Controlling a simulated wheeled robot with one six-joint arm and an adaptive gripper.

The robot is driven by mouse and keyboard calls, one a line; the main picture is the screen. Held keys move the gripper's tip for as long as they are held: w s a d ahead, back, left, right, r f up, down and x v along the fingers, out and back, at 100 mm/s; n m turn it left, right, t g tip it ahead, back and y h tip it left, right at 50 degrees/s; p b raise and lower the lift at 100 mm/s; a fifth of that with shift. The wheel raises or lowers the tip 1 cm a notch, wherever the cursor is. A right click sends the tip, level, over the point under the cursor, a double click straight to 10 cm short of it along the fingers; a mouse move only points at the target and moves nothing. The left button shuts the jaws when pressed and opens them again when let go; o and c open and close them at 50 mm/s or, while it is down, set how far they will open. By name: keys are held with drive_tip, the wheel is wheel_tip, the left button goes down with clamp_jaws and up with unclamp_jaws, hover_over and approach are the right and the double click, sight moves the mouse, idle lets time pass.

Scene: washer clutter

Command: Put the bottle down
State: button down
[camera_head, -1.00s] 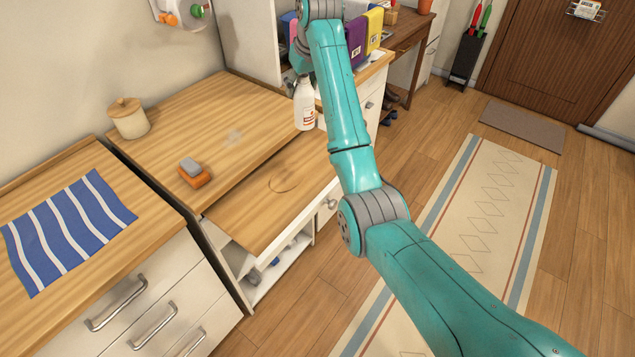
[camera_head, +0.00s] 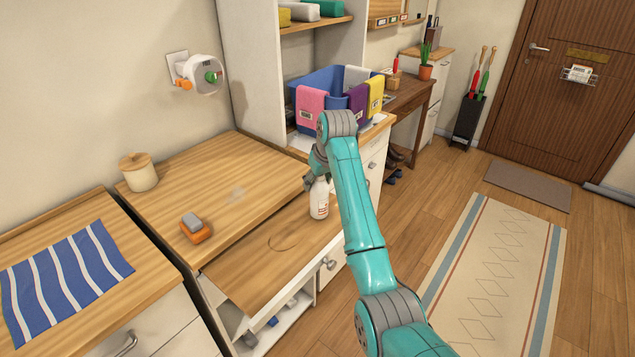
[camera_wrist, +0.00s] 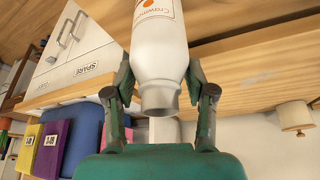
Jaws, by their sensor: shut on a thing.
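The white bottle (camera_head: 319,199) with a red-and-white label hangs upright beneath my gripper (camera_head: 314,176) in the head view, over the right end of the pulled-out wooden board (camera_head: 268,243). Whether its base touches the board I cannot tell. In the wrist view my gripper (camera_wrist: 162,98) is shut around the neck end of the bottle (camera_wrist: 158,45), one finger on each side. Part of the gripper is hidden behind my arm in the head view.
An orange sponge with a grey block (camera_head: 195,228) lies on the wooden counter (camera_head: 215,170), near a lidded wooden jar (camera_head: 138,172). A blue bin (camera_head: 322,82) with coloured cloths stands behind my arm. A faint ring marks the board, which is otherwise clear.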

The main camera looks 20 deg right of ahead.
drive_tip(key=shift+f, duration=0.2)
drive_tip(key=shift+c, duration=1.9)
unclamp_jaws()
drive_tip(key=shift+f, duration=0.1)
